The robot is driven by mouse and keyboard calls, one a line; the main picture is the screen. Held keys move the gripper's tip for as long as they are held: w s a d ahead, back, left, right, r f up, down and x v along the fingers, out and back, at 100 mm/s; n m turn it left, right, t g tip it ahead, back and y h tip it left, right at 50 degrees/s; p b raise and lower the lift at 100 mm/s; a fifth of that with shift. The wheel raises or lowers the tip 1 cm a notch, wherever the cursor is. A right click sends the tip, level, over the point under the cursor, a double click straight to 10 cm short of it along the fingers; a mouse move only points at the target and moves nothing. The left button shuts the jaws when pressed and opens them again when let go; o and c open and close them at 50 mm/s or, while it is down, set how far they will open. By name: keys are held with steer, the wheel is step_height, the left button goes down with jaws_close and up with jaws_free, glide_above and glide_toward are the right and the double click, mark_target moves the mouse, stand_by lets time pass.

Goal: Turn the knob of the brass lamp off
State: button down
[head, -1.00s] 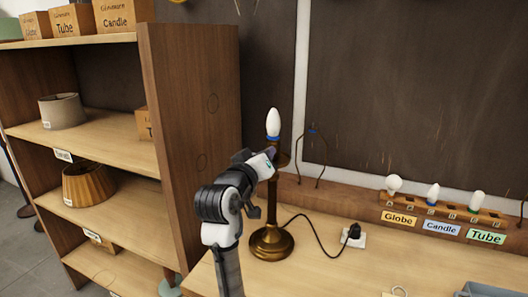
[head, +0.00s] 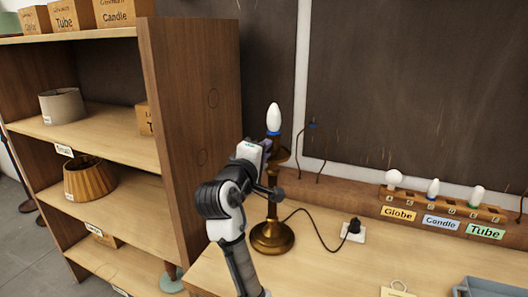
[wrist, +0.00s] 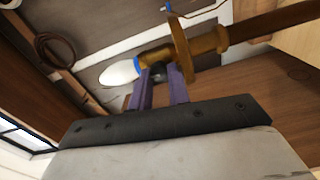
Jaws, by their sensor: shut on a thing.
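The brass lamp (head: 272,205) stands upright on the wooden worktop, with a white candle-shaped bulb (head: 274,118) in its blue-collared socket. In the wrist view the lamp (wrist: 203,42) lies sideways across the top, with its bulb (wrist: 119,73) at the left. My gripper (head: 267,148) is at the lamp's socket, just below the bulb. In the wrist view its purple fingers (wrist: 161,78) are closed around the small dark knob (wrist: 158,70) at the socket's side. The fingers partly hide the knob. In the head view the knob is hidden by my gripper.
A wooden shelf unit (head: 188,130) rises close to my arm on the left. A black cord runs from the lamp to a plug (head: 354,226) at the right. A bulb rack (head: 445,205) stands along the back. A wire frame (head: 308,150) stands behind the lamp.

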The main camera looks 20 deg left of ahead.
steer(key=shift+n, duration=0.6)
steer(key=c, duration=1.3)
jaws_free()
steer(key=shift+f, duration=0.15)
steer(key=shift+s, duration=0.1)
